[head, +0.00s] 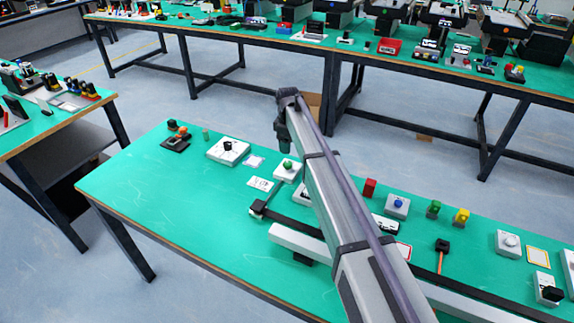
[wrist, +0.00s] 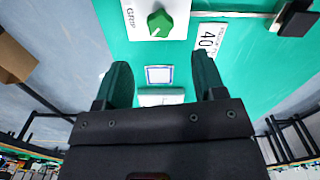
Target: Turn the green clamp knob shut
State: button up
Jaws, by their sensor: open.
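The green clamp knob (wrist: 160,22) sits on a white plate (wrist: 140,38) marked "GRIP" at the top of the wrist view. In the head view the knob (head: 287,163) stands on its plate (head: 284,174) near the table's far edge, left of my arm. My gripper (wrist: 161,70) is open and empty, its two dark fingers apart. The knob lies beyond the fingertips in the wrist view, not between them. In the head view my wrist hangs near the table's far edge; the fingertips are hard to make out there.
A "40" label (wrist: 208,40) lies beside the plate. A blue-framed card (wrist: 159,75) shows between the fingers. A white box with a black knob (head: 228,151) stands left of the clamp plate.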

aim_at(288, 163)
notch_tip(288, 163, down, 10)
jog(key=b, duration=0.9)
jog(key=shift+r, duration=0.1)
jog(key=c, duration=0.9)
jog(key=shift+c, duration=0.2)
